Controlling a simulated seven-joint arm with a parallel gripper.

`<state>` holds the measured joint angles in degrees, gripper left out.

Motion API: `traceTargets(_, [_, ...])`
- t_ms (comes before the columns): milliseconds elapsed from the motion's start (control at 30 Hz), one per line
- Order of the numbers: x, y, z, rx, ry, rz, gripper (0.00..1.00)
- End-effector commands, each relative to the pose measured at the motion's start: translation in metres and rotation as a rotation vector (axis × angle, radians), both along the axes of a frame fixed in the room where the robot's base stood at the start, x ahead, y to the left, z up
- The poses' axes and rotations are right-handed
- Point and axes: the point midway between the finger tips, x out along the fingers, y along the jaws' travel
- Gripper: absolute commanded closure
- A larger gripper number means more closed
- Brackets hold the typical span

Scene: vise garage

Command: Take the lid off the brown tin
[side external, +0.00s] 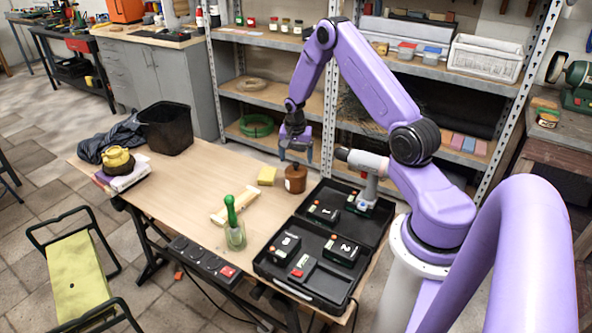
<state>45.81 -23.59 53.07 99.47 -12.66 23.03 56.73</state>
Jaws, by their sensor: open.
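The brown tin (296,181) stands upright near the back right of the wooden table, with a small pale label on its side. Its lid (296,170) appears to be on top, with a small knob that is partly hidden by my gripper. My gripper (296,157) points down just above the lid and is open. From this view I cannot tell whether its fingers are around the knob or only over it.
An open black tool case (310,283) with batteries and a drill (366,176) lies close on the right. The table's left middle is clear.

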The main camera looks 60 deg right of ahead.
Motion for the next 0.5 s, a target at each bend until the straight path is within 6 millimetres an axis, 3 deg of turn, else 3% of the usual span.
traceTargets(233, [0.003,-0.003,-0.032,0.001,0.001,0.0,0.14])
traceTargets(500, [0.003,-0.004,-0.041,0.0,0.0,0.001,0.14])
